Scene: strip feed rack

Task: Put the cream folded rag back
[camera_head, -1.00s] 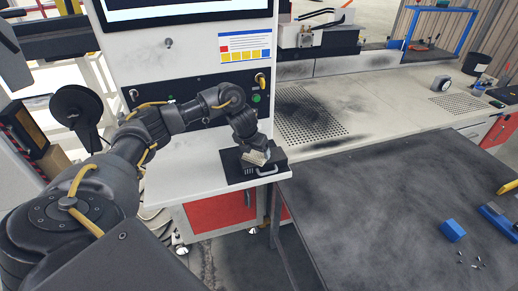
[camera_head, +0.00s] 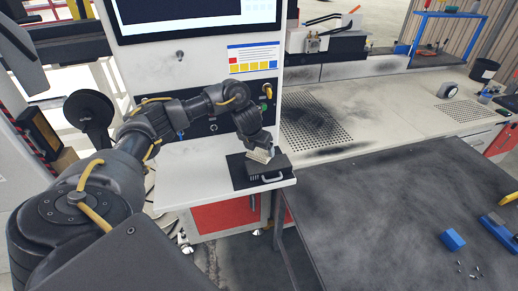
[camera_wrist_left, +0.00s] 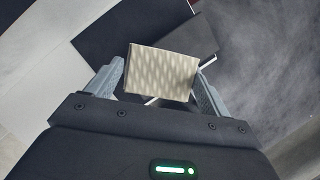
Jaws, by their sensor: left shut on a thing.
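The cream folded rag (camera_wrist_left: 163,72) is between the fingers of my left gripper (camera_wrist_left: 158,84) in the left wrist view, and the gripper is shut on it. In the head view the rag (camera_head: 260,155) shows as a small cream patch under my left gripper (camera_head: 262,151). It is over or against a black block with a light handle (camera_head: 267,168) on a black mat at the front of the white ledge. I cannot tell whether the rag touches the block. My right gripper is not in view.
The white ledge (camera_head: 190,175) is clear left of the mat. A dark table (camera_head: 390,200) stands to the right, with a blue block (camera_head: 452,239) and several small metal bits. A perforated plate (camera_head: 318,125) lies behind. A control panel with a screen rises behind the ledge.

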